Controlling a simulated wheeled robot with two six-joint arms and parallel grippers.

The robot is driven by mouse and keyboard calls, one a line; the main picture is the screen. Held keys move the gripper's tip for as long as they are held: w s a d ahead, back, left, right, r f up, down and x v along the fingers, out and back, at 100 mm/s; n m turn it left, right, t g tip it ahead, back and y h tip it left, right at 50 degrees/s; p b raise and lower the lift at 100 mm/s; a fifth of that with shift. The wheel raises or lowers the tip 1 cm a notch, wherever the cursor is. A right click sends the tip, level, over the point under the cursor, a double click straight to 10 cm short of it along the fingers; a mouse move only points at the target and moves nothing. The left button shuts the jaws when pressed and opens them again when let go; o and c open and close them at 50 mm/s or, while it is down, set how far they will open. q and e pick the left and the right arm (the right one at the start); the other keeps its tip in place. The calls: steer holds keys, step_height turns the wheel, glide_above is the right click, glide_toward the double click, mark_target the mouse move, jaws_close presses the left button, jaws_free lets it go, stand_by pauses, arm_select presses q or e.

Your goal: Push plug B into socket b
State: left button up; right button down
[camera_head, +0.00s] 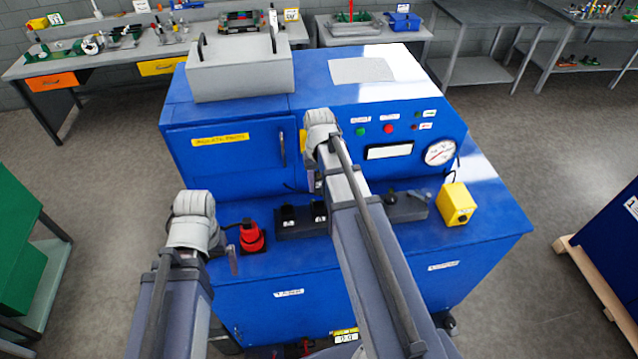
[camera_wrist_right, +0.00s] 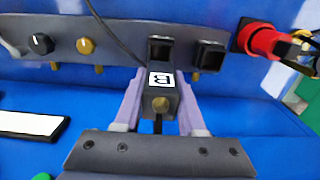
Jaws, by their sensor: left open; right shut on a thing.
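Plug B, a dark block with a white label (camera_wrist_right: 160,80), is between the fingers of my right gripper (camera_wrist_right: 160,108), which is shut on it. It is at the black socket (camera_wrist_right: 160,48) on the grey strip; I cannot tell whether it touches or enters it. The label on that socket is hidden. A second black socket (camera_wrist_right: 209,55) sits beside it. In the head view two black sockets (camera_head: 289,214) show on the strip, partly behind my right arm; my right gripper (camera_head: 318,183) is mostly hidden there. My left gripper (camera_head: 232,262) is open and empty, left of the strip.
A red knob-like part (camera_head: 251,238) stands just left of the strip, close to my left gripper. The grey strip (camera_head: 408,207) also carries knobs. A yellow box (camera_head: 456,204) stands at its right end. A dark cable (camera_wrist_right: 112,32) runs past the sockets.

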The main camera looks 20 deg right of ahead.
steer(key=shift+f+b, duration=2.7)
steer(key=shift+f, duration=0.1)
steer(key=shift+f+b, duration=0.9)
steer(key=shift+c, duration=2)
jaws_free()
steer(key=shift+r, duration=0.15)
step_height(320, 180, up, 8)
steer(key=p, duration=0.8)
steer(key=shift+s, duration=0.1)
steer(key=shift+f, duration=0.2)
steer(key=shift+f, duration=0.15)
